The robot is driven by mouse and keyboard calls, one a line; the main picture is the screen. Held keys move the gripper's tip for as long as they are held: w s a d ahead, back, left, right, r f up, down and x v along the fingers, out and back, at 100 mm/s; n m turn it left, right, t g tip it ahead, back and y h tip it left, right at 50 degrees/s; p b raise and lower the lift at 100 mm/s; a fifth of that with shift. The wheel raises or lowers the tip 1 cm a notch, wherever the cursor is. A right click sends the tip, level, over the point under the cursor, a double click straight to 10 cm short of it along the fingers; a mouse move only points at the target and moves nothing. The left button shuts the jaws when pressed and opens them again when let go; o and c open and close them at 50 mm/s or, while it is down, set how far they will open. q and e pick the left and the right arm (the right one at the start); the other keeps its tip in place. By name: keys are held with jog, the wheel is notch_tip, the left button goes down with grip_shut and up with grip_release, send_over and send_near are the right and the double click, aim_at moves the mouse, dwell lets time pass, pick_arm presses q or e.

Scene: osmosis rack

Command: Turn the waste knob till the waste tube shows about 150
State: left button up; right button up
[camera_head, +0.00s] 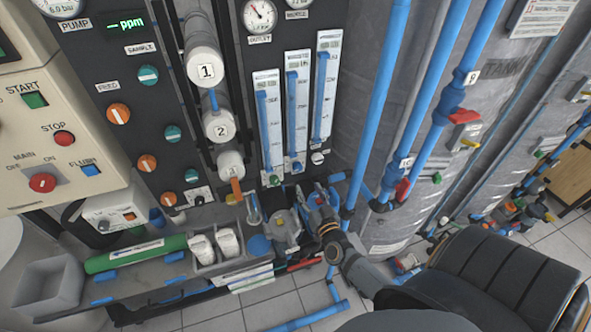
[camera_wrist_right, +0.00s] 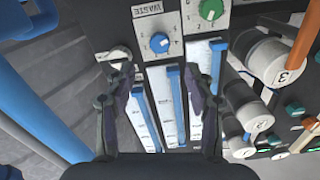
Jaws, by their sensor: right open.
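The blue waste knob (camera_wrist_right: 159,43) sits on a white numbered dial under a WASTE label in the right wrist view, which looks upside down. In the head view the blue knob (camera_head: 297,167) is at the foot of the middle flow tube (camera_head: 291,110). That tube has a tall blue column; its scale is too small to read. My right gripper (camera_wrist_right: 157,70) is open and empty, its fingers spread to either side of the view with the knob ahead, apart from it. In the head view my right gripper (camera_head: 308,200) is low, below the knobs. My left gripper is not in view.
A green knob (camera_wrist_right: 211,9) and a white knob (camera_wrist_right: 118,57) flank the waste knob. Blue pipes (camera_head: 374,100) stand right of the panel. White numbered cylinders (camera_head: 204,66) stand left of the tubes. Pipes and fittings crowd the space below.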

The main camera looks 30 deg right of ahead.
aim_at(299, 169)
jog(key=x, duration=1)
jog(key=shift+w+b, duration=0.25)
jog(key=shift+b, duration=0.15)
grip_shut()
jog(key=m, duration=0.4)
jog(key=shift+f, duration=0.1)
jog(key=shift+m+b, duration=0.3)
jog(key=shift+m, duration=2)
